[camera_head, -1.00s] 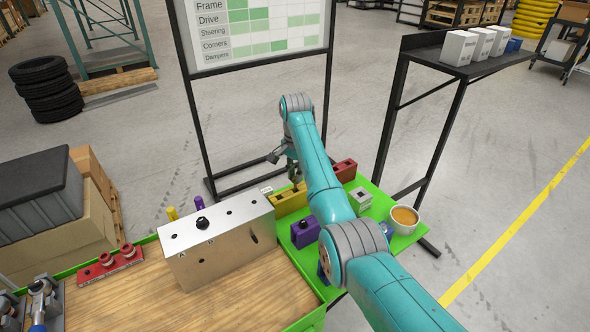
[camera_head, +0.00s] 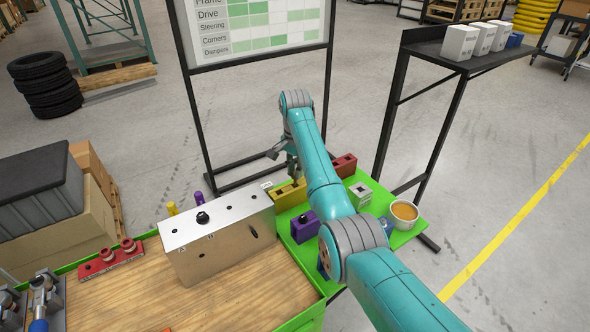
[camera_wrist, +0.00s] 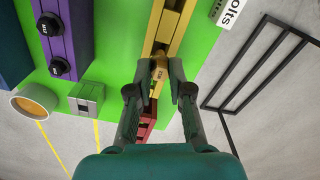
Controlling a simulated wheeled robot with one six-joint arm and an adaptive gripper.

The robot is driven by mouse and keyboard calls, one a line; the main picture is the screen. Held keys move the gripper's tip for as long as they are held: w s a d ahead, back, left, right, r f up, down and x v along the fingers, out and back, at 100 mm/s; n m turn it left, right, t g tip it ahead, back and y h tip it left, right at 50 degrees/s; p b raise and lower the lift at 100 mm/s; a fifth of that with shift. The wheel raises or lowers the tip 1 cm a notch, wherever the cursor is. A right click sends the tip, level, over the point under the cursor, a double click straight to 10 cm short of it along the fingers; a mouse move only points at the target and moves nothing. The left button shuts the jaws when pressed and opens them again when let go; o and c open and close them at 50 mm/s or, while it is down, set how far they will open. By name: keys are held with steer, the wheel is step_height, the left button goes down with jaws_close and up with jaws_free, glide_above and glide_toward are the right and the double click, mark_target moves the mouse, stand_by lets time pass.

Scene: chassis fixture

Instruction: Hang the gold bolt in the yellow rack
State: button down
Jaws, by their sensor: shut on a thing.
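The yellow rack (camera_head: 286,198) lies on the green board behind the metal box, and it runs up the middle of the wrist view (camera_wrist: 175,28). My gripper (camera_wrist: 159,88) is over the rack, its two fingers pointing at it. The gold bolt (camera_wrist: 158,68) shows between the fingertips, at the rack's slot. The gripper is shut on the bolt. The fingers partly cover the bolt, and I cannot tell how deep it sits in the slot. In the head view my gripper (camera_head: 293,174) is partly behind my arm.
A purple rack (camera_head: 305,227) with black bolts, a grey-white block (camera_head: 360,194) and a bowl (camera_head: 404,214) stand on the green board (camera_wrist: 115,65). The metal box (camera_head: 217,235) stands to the left. A "Bolts" label (camera_wrist: 230,12) is beside the rack.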

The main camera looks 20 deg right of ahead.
steer(key=shift+f, duration=0.15)
steer(key=shift+f, duration=1.6)
steer(key=c, duration=1)
jaws_free()
steer(key=shift+r, duration=4.55)
